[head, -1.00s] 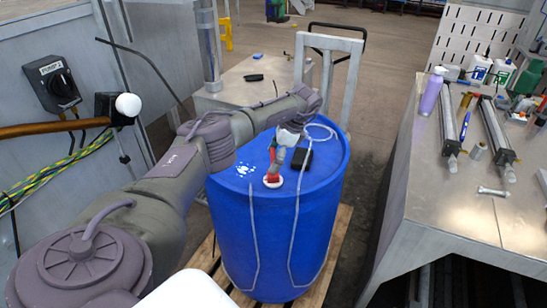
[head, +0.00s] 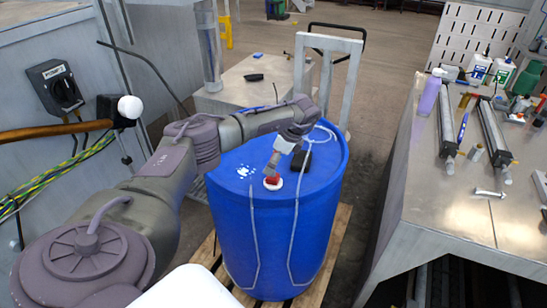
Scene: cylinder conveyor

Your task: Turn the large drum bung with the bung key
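The blue drum (head: 270,240) stands upright on a pallet in the middle of the head view. The large bung (head: 273,187) shows as a white ring on the drum's top, near its front edge. A red piece, which looks like the bung key (head: 271,181), sits at the bung. My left gripper (head: 272,171) points down at it from above and seems shut on the key; the fingers hide most of it. Whether the key is fully seated in the bung is too small to tell. My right gripper is not in view.
A black object (head: 301,160) lies on the drum top, with a pale hose or cord running over the lid and down the drum's side. A metal bench (head: 440,215) with bottles and cylinders stands on the right. A pump switch (head: 57,87) is on the left wall.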

